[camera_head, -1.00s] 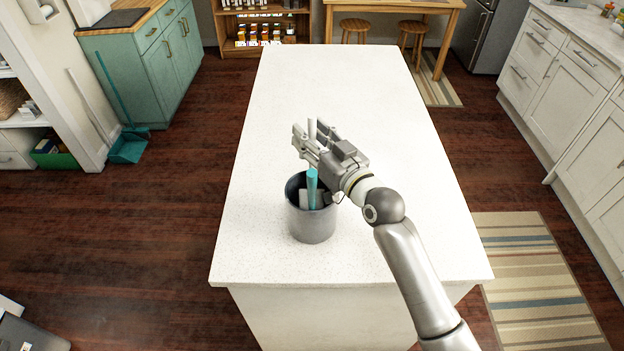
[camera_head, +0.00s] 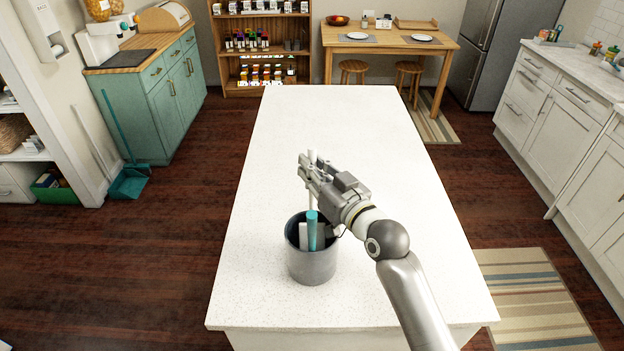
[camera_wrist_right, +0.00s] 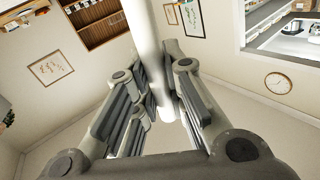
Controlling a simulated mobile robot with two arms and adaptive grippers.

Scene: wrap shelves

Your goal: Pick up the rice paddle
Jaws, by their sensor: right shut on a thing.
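A grey metal canister (camera_head: 313,265) stands near the front edge of the white island. A teal handle (camera_head: 312,232) and a flat grey piece stick up in it. My right gripper (camera_head: 310,172) is above the canister's rim and shut on a slim white handle (camera_head: 311,154), which appears to be the rice paddle's. The white handle also shows between the fingers in the right wrist view (camera_wrist_right: 146,45). It stands nearly upright; its lower end is hidden by the canister and teal handle. My left gripper is not in view.
The white island top (camera_head: 335,120) is clear beyond and beside the canister. A teal cabinet (camera_head: 160,105) stands at the left, a wooden shelf (camera_head: 262,82) and table at the back, and white counters (camera_head: 560,115) at the right.

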